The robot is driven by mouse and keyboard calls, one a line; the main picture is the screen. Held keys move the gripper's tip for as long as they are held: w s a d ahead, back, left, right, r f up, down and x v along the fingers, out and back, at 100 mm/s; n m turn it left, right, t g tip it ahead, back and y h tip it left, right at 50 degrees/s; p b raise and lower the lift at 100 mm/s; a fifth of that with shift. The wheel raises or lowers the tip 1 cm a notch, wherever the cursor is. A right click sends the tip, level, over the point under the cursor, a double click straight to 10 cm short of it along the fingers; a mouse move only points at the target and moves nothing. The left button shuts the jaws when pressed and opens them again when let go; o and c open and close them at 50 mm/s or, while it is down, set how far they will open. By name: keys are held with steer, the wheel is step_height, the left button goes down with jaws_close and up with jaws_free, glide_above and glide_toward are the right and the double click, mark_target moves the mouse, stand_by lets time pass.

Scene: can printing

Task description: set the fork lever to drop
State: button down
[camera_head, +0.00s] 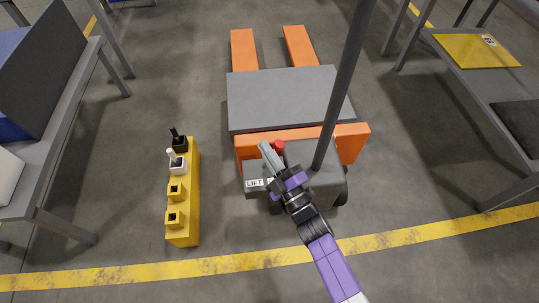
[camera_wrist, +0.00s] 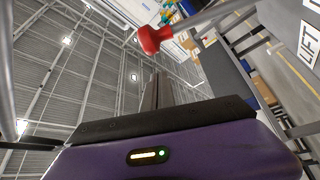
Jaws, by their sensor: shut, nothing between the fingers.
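The fork lever has a red knob (camera_head: 280,146) and stands on the grey control housing (camera_head: 258,194) of the orange pallet truck. In the wrist view the red knob (camera_wrist: 155,38) shows large, on a grey rod running up to the right. My gripper (camera_head: 266,147) is shut and empty, just left of the knob in the head view. In the wrist view my gripper (camera_wrist: 158,78) is below the knob, and a small gap seems to separate them. A "LIFT" label (camera_head: 254,183) is on the housing's left side. The rest of the labelling and the lever's base are hidden by my gripper.
A dark upright pole (camera_head: 345,85) rises close to the right of my gripper. The truck carries a grey slab (camera_head: 280,95) over its orange forks (camera_head: 300,45). A yellow rack (camera_head: 192,210) stands left; grey tables flank both sides.

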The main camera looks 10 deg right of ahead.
steer(key=p+v, duration=0.1)
steer(key=v, duration=0.8)
steer(key=shift+s+p, duration=0.35)
steer(key=shift+s, duration=0.15)
steer(key=shift+r, duration=0.15)
